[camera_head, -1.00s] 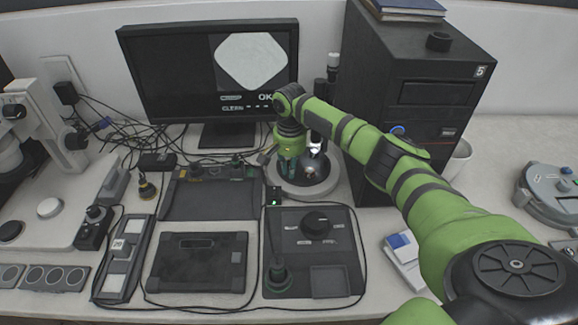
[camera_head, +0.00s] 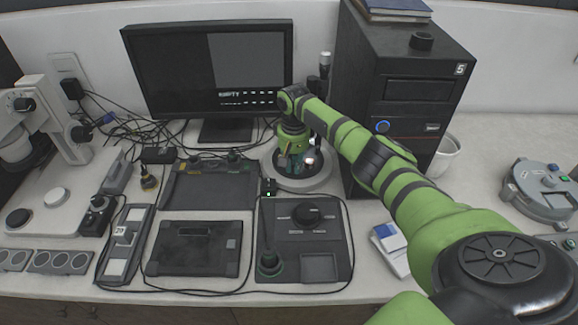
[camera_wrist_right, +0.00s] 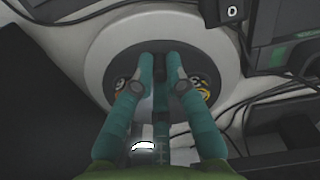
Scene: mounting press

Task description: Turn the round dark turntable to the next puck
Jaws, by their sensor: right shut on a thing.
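The round dark turntable (camera_wrist_right: 207,72) sits in a wide pale round base (camera_wrist_right: 110,45), seen close up in the right wrist view. In the head view the pale base (camera_head: 310,185) stands between the monitor and the black tower. Small round yellow-marked pieces, perhaps pucks, show at the turntable's left (camera_wrist_right: 119,84) and right (camera_wrist_right: 203,91). My right gripper (camera_wrist_right: 160,85) reaches down over the turntable. Its teal fingers are shut on a narrow dark part between them; the fingers hide most of it. In the head view my right gripper (camera_head: 298,160) covers much of the turntable. My left gripper is out of view.
The monitor (camera_head: 170,75) reads "EMPTY". The black tower (camera_head: 415,100) stands close to the right of the base. Control panels (camera_head: 330,240) and loose cables lie in front. A blue and white box (camera_head: 390,245) lies at the front right. A microscope (camera_head: 35,120) stands left.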

